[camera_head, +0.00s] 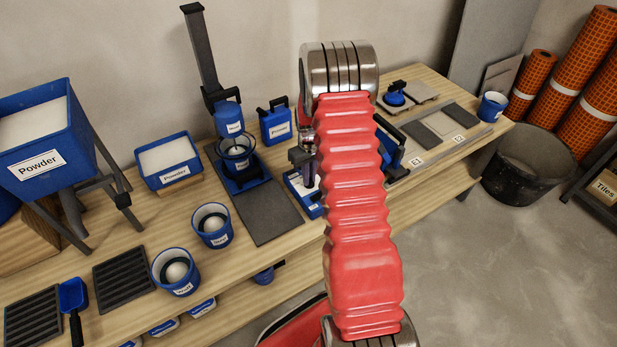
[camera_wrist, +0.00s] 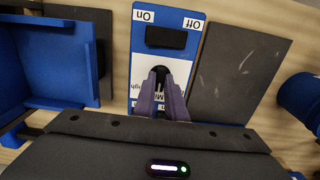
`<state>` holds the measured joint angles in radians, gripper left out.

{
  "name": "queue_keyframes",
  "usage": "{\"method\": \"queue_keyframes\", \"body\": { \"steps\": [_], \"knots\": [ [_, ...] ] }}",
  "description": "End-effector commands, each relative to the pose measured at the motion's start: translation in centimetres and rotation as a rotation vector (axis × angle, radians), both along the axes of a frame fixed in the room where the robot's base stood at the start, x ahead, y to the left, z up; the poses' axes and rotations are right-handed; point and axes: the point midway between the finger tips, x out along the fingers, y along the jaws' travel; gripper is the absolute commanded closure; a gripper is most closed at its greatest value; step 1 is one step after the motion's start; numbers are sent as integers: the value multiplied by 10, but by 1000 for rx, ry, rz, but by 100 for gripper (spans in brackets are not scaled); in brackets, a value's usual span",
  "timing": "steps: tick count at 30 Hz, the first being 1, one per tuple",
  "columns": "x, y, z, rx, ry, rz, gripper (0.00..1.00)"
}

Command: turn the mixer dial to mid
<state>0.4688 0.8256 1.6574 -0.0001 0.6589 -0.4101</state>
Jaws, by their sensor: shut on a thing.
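The mixer's blue control panel (camera_wrist: 134,62) is upside down in the wrist view, with a black rocker switch (camera_wrist: 166,39) between "On" and "Off" labels. My gripper (camera_wrist: 160,88) is shut on the dark dial (camera_wrist: 159,73) below the switch. The fingers cover most of the dial and part of its white label, so I cannot tell its setting. In the head view the panel (camera_head: 311,208) lies on the bench under my gripper (camera_head: 304,178). The mixer (camera_head: 229,120) stands left of it, with a bucket under its head.
The wooden bench (camera_head: 135,225) carries blue buckets (camera_head: 213,225), a powder tub (camera_head: 168,160) and a powder hopper (camera_head: 35,145). A dark mat (camera_head: 270,215) lies close left of the panel. A blue upright piece (camera_head: 392,150) stands close right of my arm.

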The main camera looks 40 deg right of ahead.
Motion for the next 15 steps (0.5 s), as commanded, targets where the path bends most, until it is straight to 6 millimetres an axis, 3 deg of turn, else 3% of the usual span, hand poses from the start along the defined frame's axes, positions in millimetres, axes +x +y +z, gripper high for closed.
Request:
{"method": "queue_keyframes", "body": {
  "steps": [2,3,10,15],
  "knots": [
    [1,0,1,-1,-2,1,100],
    [1,0,1,-1,-2,1,87],
    [0,0,0,0,-1,1,71],
    [0,0,0,0,-1,1,70]
  ]
}}
